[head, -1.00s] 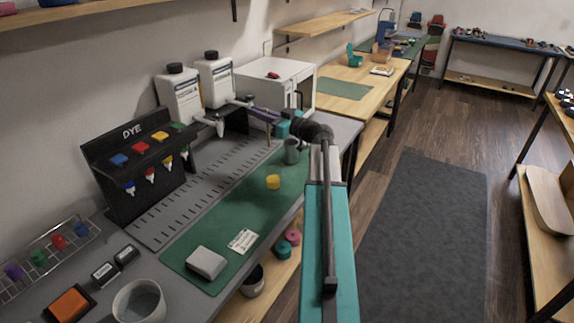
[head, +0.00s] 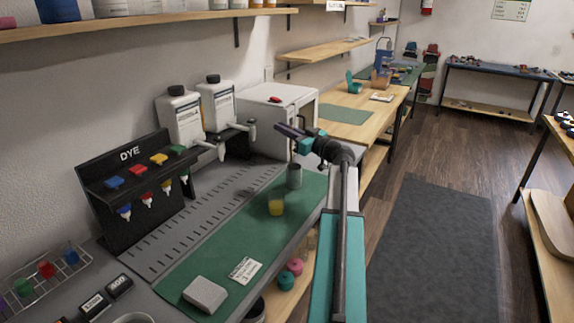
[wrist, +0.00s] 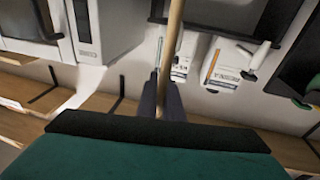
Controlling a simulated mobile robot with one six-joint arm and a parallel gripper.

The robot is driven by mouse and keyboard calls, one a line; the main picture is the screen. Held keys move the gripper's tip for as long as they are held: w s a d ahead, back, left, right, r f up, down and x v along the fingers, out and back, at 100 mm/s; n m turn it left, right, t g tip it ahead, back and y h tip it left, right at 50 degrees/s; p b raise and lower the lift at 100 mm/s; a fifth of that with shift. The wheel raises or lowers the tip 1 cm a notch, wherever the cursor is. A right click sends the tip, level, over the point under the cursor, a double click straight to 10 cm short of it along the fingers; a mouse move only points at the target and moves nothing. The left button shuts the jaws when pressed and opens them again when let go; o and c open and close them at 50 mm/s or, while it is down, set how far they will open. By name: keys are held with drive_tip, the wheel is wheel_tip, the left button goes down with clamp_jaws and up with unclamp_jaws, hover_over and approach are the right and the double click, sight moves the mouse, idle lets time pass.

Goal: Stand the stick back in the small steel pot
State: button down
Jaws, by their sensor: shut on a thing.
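A light wooden stick (wrist: 174,40) stands in the wrist view between the dark fingers of my gripper (wrist: 162,88), which is shut on it. In the head view my gripper (head: 289,132) is above the far end of the green mat, in front of the white box. I cannot make out the stick there. The small steel pot (head: 294,177), a grey cylinder, stands upright on the mat below my gripper and apart from it. I cannot see inside the pot.
A yellow cup-like piece (head: 276,206) sits on the green mat (head: 222,255) near the pot. White bottles (head: 181,118) with dispensers and the white box (head: 278,115) stand behind. A dye rack (head: 130,180) is at the left. A grey block (head: 205,294) and a card (head: 245,270) lie on the mat.

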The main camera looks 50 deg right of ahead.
drive_tip(key=shift+f+b, duration=0.3)
drive_tip(key=shift+f, duration=2.25)
drive_tip(key=shift+f+b, duration=0.3)
drive_tip(key=shift+f, duration=1.55)
drive_tip(key=c, duration=1.9)
unclamp_jaws()
drive_tip(key=s, duration=0.4)
drive_tip(key=s+f, duration=0.1)
drive_tip(key=s, duration=0.3)
drive_tip(key=s+d, duration=0.1)
drive_tip(key=s, duration=0.3)
drive_tip(key=shift+f+p, duration=0.15)
drive_tip(key=shift+p, duration=0.2)
